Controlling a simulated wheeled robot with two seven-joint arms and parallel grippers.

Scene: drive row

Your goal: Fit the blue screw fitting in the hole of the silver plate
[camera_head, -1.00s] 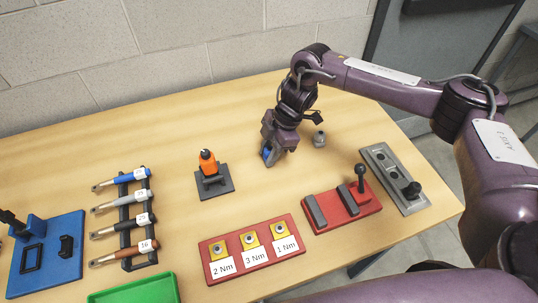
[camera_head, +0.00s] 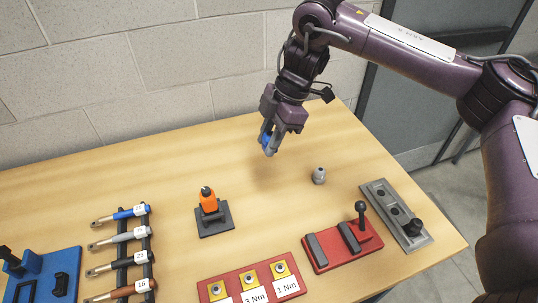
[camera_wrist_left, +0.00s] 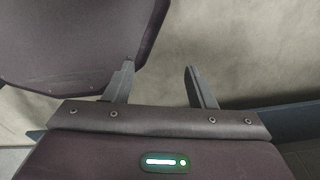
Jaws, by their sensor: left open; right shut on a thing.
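My right gripper (camera_head: 268,148) is shut on the blue screw fitting (camera_head: 266,139) and holds it in the air above the back of the table. The fitting is partly hidden between the fingers. The silver plate (camera_head: 376,191) lies at the right end of the table. It has dark holes along its length and a black knobbed piece at its near end. My left gripper (camera_wrist_left: 160,88) shows in the left wrist view with its fingers apart and nothing between them.
A grey fitting (camera_head: 319,175) stands on the table left of the plate. A red block with a black lever (camera_head: 340,246) lies beside the plate. An orange tool on a dark base (camera_head: 208,205), a torque wrench rack (camera_head: 133,262) and a red 3-socket block (camera_head: 233,286) stand further left.

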